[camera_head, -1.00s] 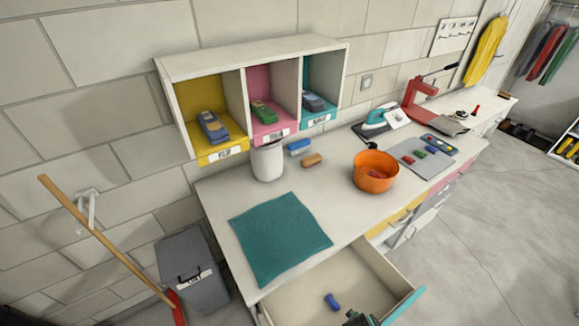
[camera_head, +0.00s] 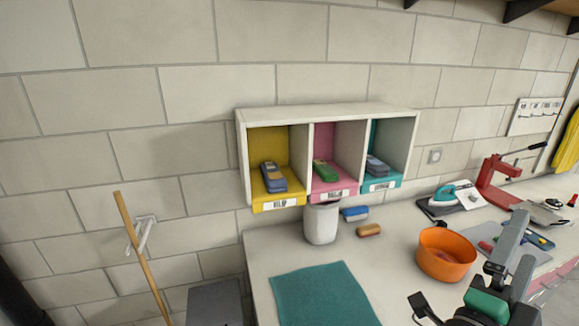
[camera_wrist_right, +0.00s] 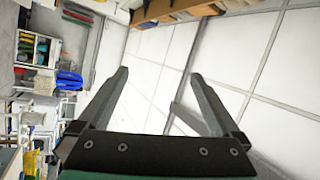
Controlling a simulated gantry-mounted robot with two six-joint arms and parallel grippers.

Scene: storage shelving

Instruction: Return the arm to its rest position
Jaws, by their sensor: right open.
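My right gripper (camera_head: 525,234) is at the lower right of the head view, with its grey fingers pointing up and its green body below. It is in front of the counter, apart from the orange pot (camera_head: 446,254) in the picture. In the right wrist view the gripper (camera_wrist_right: 159,75) has its two fingers spread with nothing between them. Beyond them are pale ceiling or wall panels. My left gripper is not in view.
The counter (camera_head: 262,262) carries a teal mat (camera_head: 322,296), a white canister (camera_head: 321,224), an iron (camera_head: 453,194) and a red press (camera_head: 497,180). A three-compartment cubby (camera_head: 330,112) hangs on the wall. A broom (camera_head: 143,255) and a grey bin (camera_head: 215,303) are at left.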

